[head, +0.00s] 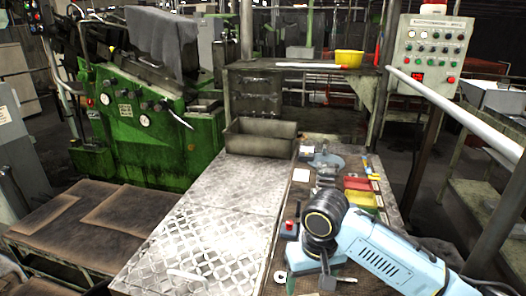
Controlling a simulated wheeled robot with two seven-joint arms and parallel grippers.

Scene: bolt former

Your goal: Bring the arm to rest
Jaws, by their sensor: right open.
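My right arm (375,248) is light blue and comes in from the lower right. It bends at a dark ringed joint over the right side of the metal bench. My right gripper (308,281) hangs below that joint at the bottom of the view, pointing down, with its fingers apart. I see nothing held in it. Whether its tips touch the bench top is hard to tell. My left gripper is not in view.
The patterned metal bench top (205,235) is clear at left of the arm. A grey metal bin (260,141) stands at its far end. Small parts trays (360,198) and a red button (289,226) lie close to the arm. A green machine (150,125) and a control box (431,55) stand beyond.

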